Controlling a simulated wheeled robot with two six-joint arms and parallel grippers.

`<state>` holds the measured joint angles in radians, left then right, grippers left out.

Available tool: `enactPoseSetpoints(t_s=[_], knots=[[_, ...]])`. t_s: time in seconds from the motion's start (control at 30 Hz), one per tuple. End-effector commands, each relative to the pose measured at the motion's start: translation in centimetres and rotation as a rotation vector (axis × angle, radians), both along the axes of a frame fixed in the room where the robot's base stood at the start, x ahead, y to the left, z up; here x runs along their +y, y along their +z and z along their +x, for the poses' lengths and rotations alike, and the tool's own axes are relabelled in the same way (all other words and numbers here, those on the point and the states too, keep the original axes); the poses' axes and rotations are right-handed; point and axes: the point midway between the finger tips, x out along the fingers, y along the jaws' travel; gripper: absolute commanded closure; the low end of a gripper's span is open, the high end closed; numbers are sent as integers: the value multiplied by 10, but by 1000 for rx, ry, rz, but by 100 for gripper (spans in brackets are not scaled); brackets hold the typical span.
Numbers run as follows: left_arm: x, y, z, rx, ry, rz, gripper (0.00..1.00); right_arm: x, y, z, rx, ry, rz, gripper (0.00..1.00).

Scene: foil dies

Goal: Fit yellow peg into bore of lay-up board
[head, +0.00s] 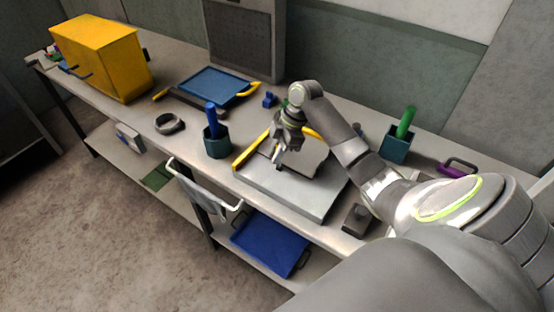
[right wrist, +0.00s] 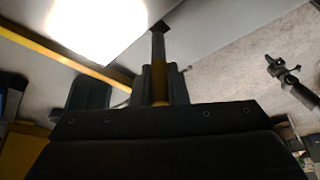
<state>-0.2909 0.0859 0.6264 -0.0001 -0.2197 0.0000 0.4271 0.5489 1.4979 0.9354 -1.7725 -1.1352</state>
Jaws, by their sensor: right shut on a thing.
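The lay-up board (head: 270,187) is a pale grey slab with yellow edging, lying on the bench. My right gripper (head: 279,163) points down over it, shut on the peg. In the right wrist view the fingers (right wrist: 160,85) hold the peg (right wrist: 158,50), a shaded shaft with a yellow patch low down between them. Its far end meets a dark spot on the board (right wrist: 125,12), probably the bore (right wrist: 162,26); I cannot tell whether it is inside. What looks like my left gripper (right wrist: 283,72) shows small against the floor; its jaws are unclear.
A teal cup with a blue rod (head: 216,147) stands left of the board. Another cup with a green rod (head: 397,148) is at right. A grey block (head: 358,220) sits near the front edge.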

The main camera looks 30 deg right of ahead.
Motion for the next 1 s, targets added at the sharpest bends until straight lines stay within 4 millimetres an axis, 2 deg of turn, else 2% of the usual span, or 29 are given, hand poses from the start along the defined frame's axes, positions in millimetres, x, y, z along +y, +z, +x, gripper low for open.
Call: enactPoseSetpoints(t_s=[0.3, 0.63, 0.67, 0.73, 1.0], knots=[[-3, 7, -10, 14, 4, -4, 100, 0, -36, -1, 3, -1, 0, 100], [-6, 3, -12, 18, 6, -8, 100, 0, -41, -1, 0, 0, -1, 100], [-6, 3, -12, 18, 6, -8, 100, 0, -41, -1, 1, 0, -2, 85], [-6, 4, -12, 18, 6, -8, 100, 0, -40, -1, 1, 0, -2, 77], [-6, 5, -11, 17, 6, -8, 100, 0, -39, -1, 0, 0, -1, 77]])
